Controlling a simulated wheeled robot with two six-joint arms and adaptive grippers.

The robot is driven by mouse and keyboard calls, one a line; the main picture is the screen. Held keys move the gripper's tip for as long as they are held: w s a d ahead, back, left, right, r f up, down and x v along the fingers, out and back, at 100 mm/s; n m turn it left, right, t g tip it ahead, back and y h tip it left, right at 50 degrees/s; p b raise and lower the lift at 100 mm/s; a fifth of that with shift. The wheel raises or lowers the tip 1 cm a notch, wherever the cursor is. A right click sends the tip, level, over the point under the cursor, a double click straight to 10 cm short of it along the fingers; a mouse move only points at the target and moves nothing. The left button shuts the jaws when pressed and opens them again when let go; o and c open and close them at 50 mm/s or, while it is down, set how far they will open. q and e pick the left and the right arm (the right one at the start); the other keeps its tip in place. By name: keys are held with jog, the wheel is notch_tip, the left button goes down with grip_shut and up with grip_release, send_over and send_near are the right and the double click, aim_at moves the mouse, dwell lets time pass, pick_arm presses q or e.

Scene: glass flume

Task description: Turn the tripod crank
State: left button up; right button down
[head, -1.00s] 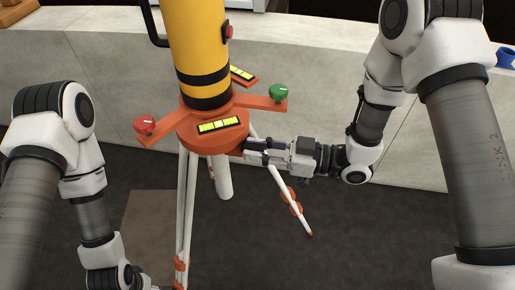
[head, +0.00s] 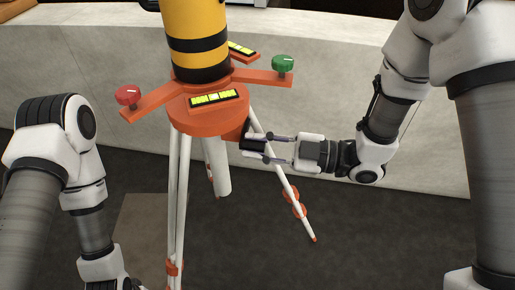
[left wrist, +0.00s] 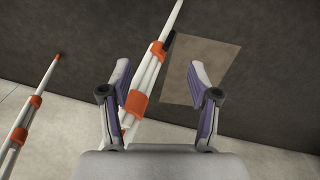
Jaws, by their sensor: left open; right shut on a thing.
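The tripod has an orange head plate (head: 205,115) on white legs (head: 178,210). A short black crank handle (head: 252,144) sits at the plate's right side by an orange block. My right gripper (head: 262,147) is shut on the crank handle, one finger above it and one below. The crank's inner end is hard to make out. My left gripper (left wrist: 160,75) is open and empty in the left wrist view. A white tripod leg with an orange clamp (left wrist: 147,85) shows between and beyond its fingers. In the head view the left gripper is below the picture edge.
A yellow and black cylinder (head: 197,45) stands on the plate. A red knob (head: 128,95) and a green knob (head: 283,63) sit on orange arms, with yellow levels nearby. A pale wall (head: 80,80) runs behind. A brown floor patch (head: 145,230) lies left of the legs.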

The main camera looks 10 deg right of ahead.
dwell(0.4)
jog(key=c, duration=1)
grip_release()
jog(key=v, duration=1.2)
